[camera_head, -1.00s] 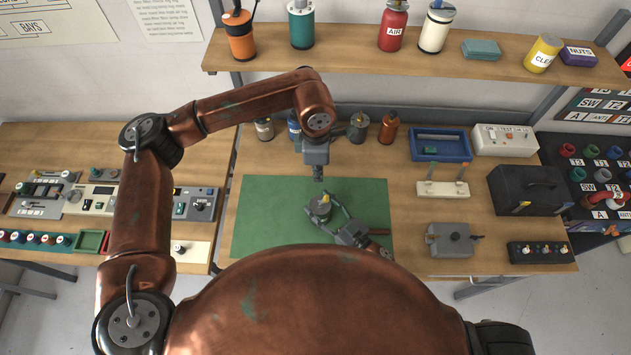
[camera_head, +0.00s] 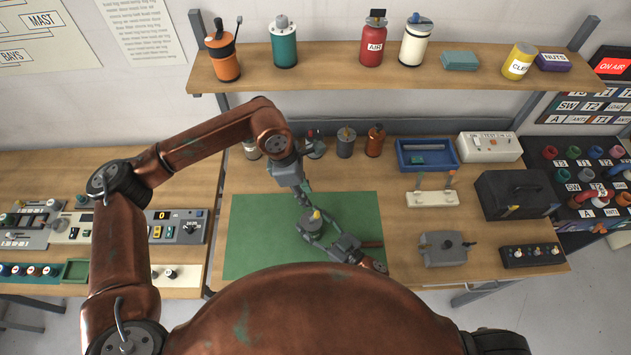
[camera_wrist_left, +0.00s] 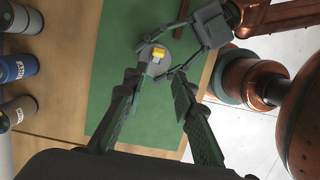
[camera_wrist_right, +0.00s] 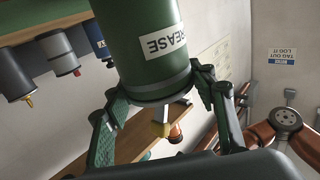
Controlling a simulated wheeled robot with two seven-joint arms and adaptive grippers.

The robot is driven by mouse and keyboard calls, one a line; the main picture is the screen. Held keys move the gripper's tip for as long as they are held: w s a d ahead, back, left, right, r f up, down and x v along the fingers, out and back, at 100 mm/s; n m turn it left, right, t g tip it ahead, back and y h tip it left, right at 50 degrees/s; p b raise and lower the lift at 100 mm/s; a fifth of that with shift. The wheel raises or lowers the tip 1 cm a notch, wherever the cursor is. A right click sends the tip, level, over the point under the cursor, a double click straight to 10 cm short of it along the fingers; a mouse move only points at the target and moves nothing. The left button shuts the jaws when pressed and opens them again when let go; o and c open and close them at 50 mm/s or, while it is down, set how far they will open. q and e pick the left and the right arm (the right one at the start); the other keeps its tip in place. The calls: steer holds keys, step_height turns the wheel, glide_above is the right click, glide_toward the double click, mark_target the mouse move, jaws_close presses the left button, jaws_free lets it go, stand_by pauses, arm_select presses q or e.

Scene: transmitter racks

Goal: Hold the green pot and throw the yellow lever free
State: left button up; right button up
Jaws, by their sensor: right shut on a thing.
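The green pot (camera_wrist_right: 150,45), labelled GREASE, is held by my right gripper (camera_wrist_right: 158,88), with one finger on each side near its lid end. In the head view the pot (camera_head: 311,227) is over the green mat, its grey top facing up. The yellow lever (camera_head: 316,214) stands on that top and also shows in the left wrist view (camera_wrist_left: 158,54). My left gripper (camera_head: 306,200) is open and empty just above and beside the lever. Its fingers spread in the left wrist view (camera_wrist_left: 156,82), with the pot top just beyond the tips. No contact shows.
The green mat (camera_head: 255,235) lies on the wooden bench. Several cans, a blue tray (camera_head: 400,160), a white switch box (camera_head: 490,147), a black case (camera_head: 515,195) and a grey box (camera_head: 440,249) stand behind and right. A shelf (camera_head: 330,86) with pots runs above.

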mark_target(316, 213)
arm_select(q)
steer(key=shift+o, duration=0.9)
steer(key=shift+a+f+h, duration=0.3)
steer(key=shift+f+h, duration=0.1)
steer(key=shift+f, duration=0.1)
steer(key=shift+a+f+h, duration=0.3)
steer(key=shift+f+h, duration=0.1)
steer(key=shift+f, duration=0.1)
steer(key=x, duration=1.2)
jaws_close()
